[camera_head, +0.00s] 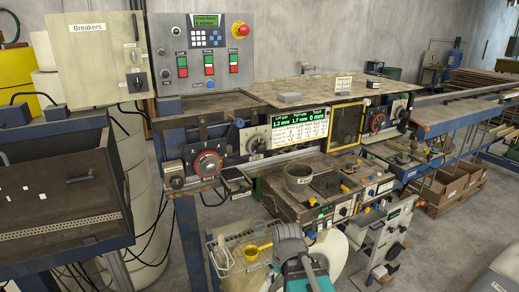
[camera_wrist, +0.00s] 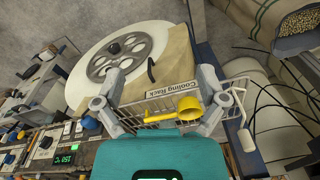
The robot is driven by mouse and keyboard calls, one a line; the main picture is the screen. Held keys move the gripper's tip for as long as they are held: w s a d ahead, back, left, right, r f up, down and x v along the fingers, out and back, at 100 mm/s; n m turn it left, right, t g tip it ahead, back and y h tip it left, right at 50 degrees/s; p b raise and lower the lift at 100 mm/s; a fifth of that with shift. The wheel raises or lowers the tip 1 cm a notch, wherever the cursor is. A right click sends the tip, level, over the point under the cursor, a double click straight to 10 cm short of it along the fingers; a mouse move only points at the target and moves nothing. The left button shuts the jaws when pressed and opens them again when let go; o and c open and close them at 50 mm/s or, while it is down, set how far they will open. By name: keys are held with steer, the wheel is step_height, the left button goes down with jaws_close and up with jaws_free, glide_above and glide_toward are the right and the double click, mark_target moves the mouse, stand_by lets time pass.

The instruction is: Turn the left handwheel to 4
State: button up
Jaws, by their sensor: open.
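The left handwheel (camera_head: 207,163) is a dark wheel with a red ring on the left front of the machine, in the head view. Its scale marks are too small to read. A matching right handwheel (camera_head: 377,121) sits farther right. The lit display (camera_head: 299,129) between them shows a left gap of 1.2 mm and a right gap of 1.7 mm. My gripper (camera_head: 288,233) is low in the head view, below and right of the left handwheel and well apart from it. In the wrist view my gripper (camera_wrist: 160,97) has its fingers spread with nothing held. Neither handwheel shows there.
A dark bin (camera_head: 60,190) stands at left.

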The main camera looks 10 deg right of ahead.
steer(key=w+r+n+t+y+p, duration=0.2)
steer(key=w+r+t+y+p, duration=0.3)
steer(key=w+r+p, duration=0.85)
steer(key=t+p, duration=0.4)
steer(key=t, duration=0.3)
glide_toward(262, 149)
steer(key=v, duration=0.3)
steer(key=shift+s+h+b, duration=0.15)
steer(key=shift+h+b, duration=0.15)
steer(key=shift+a, duration=0.1)
steer(key=b+x, duration=0.4)
steer(key=x, duration=0.8)
steer(key=shift+b, duration=0.35)
steer(key=shift+x, duration=0.95)
steer(key=shift+r, duration=0.15)
